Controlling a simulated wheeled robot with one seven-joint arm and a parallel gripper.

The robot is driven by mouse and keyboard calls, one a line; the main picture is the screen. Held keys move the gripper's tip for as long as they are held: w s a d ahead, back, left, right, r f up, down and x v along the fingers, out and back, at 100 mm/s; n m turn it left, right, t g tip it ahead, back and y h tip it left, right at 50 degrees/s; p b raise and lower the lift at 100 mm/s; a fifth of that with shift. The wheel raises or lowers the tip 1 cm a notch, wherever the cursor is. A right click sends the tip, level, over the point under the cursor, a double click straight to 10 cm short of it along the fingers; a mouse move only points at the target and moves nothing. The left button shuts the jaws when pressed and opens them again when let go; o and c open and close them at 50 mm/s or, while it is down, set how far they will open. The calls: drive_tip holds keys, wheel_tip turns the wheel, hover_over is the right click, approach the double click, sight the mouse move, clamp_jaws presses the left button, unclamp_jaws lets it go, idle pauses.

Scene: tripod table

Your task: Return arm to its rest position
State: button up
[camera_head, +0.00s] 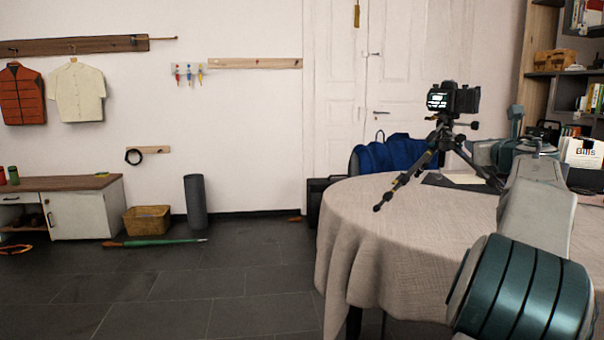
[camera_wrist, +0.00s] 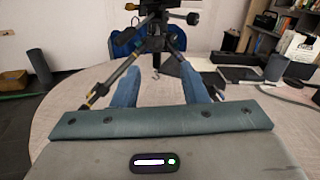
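My arm (camera_head: 535,205) reaches forward over the right side of the round, cloth-covered table (camera_head: 350,215). In the wrist view, my gripper (camera_wrist: 160,84) has its two blue-grey fingers spread apart with nothing held between them. A black camera (camera_head: 453,98) sits on a small black tripod (camera_head: 440,145) standing on the table. In the wrist view the tripod (camera_wrist: 155,42) stands beyond the fingertips, with its legs splayed and the camera cut off at the top edge. Whether the fingers touch a leg is unclear. In the head view my fingertips cannot be made out.
On the table's right side are a dark flat item with papers (camera_wrist: 240,75), a grey cup (camera_wrist: 275,67) and a white "Bills" bag (camera_head: 582,155). A blue bag (camera_head: 392,152) is behind the table. Shelves (camera_head: 540,70) stand at the right. The floor at left is mostly open.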

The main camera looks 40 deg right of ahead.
drive_tip(key=w+a+r+m+g+p, duration=0.1)
drive_tip(key=w+a+r+m+p, duration=0.5)
drive_tip(key=w+a, duration=0.3)
drive_tip(key=w+a+r+m+p, duration=0.4)
drive_tip(key=w+a+m+p, duration=0.2)
drive_tip(key=w+a+p, duration=0.35)
drive_tip(key=w+a+m+g+y+p, duration=0.1)
drive_tip(key=a+m+g+y+p, duration=0.1)
drive_tip(key=a+m+p, duration=0.6)
drive_tip(key=s+a+f+m+g+y+p, duration=0.1)
drive_tip(key=s+a+m+y+p, duration=0.2)
drive_tip(key=a, duration=0.7)
drive_tip(key=s+a+f+m+g+y+p, duration=0.15)
drive_tip(key=a+p, duration=0.35)
drive_tip(key=a, duration=0.5)
drive_tip(key=s+a+f+m+g+y+p, duration=0.2)
drive_tip(key=s+a+m+g+y+p, duration=0.2)
drive_tip(key=s+a+p, duration=0.5)
drive_tip(key=s+a+g+y, duration=0.1)
drive_tip(key=s+a, duration=0.5)
drive_tip(key=a, duration=0.2)
drive_tip(key=shift+s+a+f+m, duration=0.3)
drive_tip(key=shift+s+f+m, duration=0.05)
drive_tip(key=shift+y, duration=0.25)
